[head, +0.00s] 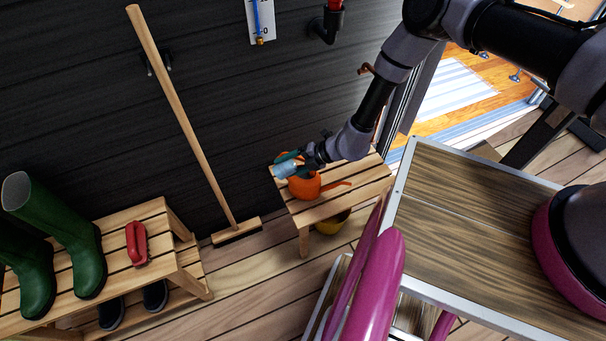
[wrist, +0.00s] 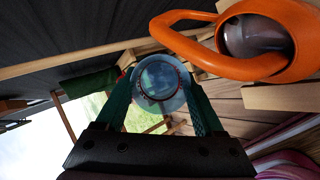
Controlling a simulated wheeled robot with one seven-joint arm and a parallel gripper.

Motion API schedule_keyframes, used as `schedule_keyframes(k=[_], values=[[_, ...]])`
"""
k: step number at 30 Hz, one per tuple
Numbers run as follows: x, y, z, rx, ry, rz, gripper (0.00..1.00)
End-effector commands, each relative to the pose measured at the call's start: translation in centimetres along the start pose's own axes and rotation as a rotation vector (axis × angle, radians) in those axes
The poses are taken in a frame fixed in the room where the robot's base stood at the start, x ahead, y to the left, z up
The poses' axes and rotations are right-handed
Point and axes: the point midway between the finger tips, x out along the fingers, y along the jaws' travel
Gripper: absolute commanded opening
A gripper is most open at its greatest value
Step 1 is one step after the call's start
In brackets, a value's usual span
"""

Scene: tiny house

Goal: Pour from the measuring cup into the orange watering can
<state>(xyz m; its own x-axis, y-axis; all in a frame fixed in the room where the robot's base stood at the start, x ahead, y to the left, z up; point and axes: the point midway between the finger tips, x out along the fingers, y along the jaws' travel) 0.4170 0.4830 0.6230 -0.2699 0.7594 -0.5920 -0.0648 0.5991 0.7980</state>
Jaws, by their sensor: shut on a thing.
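The orange watering can (head: 304,188) stands on a small slatted wooden bench by the dark wall. In the wrist view the can (wrist: 215,62) is at the upper right, with its handle loop and round opening showing. My gripper (head: 291,163) is shut on the clear measuring cup (head: 285,169), at the upper left of the can in the head view. In the wrist view the cup (wrist: 160,84) sits between the green fingers of my gripper (wrist: 163,95), round end toward the camera. It appears apart from the can's opening there. I cannot tell what is in the cup.
The wooden bench (head: 343,204) has a yellow pot (head: 332,224) beneath it. A broom (head: 183,122) leans on the wall at left. Green boots (head: 78,240) and a red brush (head: 136,244) are on another bench. A wood-topped table (head: 470,220) stands at right.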

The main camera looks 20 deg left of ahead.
Motion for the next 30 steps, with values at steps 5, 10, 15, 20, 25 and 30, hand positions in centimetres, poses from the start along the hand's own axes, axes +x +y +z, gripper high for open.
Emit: schedule_keyframes(k=[5, 10, 15, 20, 25, 30], values=[[1.7, -1.9, 0.1, -0.03, -0.026, -0.063, 0.14], [2.3, -2.2, 0.1, -0.068, -0.065, -0.149, 0.14], [2.7, -2.4, 0.0, -0.109, -0.105, -0.242, 0.14], [3.2, -2.4, -0.2, -0.143, -0.142, -0.321, 0.14], [4.5, -2.9, -0.5, -0.173, -0.174, -0.393, 0.14], [5.7, -3.4, -0.8, -0.202, -0.205, -0.463, 0.14]])
